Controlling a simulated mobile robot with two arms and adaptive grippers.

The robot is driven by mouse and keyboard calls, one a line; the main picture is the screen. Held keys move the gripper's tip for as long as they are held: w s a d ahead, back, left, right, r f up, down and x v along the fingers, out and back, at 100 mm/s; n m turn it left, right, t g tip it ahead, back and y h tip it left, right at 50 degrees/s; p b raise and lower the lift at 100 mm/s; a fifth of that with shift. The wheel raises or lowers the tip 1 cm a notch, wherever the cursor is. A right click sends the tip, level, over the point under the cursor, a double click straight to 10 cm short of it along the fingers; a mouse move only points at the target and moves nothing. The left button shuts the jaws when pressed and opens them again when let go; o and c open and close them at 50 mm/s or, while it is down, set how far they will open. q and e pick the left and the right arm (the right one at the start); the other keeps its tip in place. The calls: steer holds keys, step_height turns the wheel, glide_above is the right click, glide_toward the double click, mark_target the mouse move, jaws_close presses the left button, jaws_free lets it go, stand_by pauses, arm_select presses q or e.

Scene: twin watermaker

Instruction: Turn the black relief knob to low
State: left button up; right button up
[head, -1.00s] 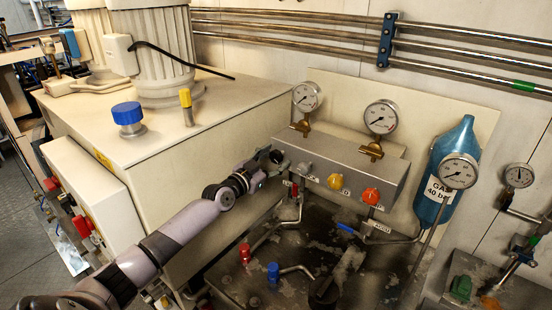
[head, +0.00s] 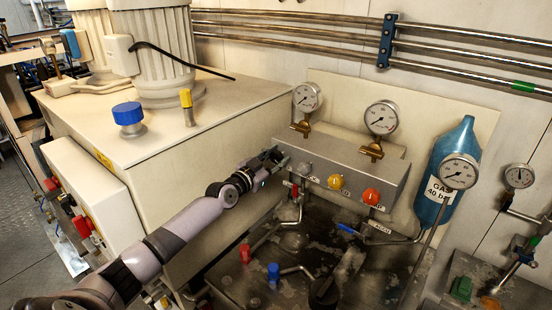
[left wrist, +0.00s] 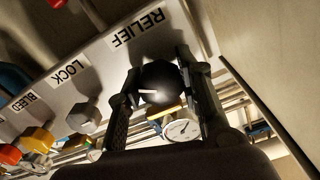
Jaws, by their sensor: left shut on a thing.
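The black relief knob (left wrist: 162,86) sits below the RELIEF label in the left wrist view, with a light mark on its face. My left gripper (left wrist: 166,92) has one finger on each side of the knob and is shut on it. In the head view my left gripper (head: 274,158) is at the left end of the grey valve block (head: 340,160) and hides the knob. My right gripper is not in view.
On the same block are a grey knob (head: 305,169), a yellow knob (head: 335,182) and a red-orange knob (head: 371,196). Gauges (head: 381,118) stand above. A blue gas bottle (head: 446,165) is at the right. The white cabinet (head: 200,130) is close on the left.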

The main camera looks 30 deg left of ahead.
arm_select(q)
steer(key=c, duration=0.3)
steer(key=shift+c, duration=0.2)
steer(key=shift+n, duration=0.4)
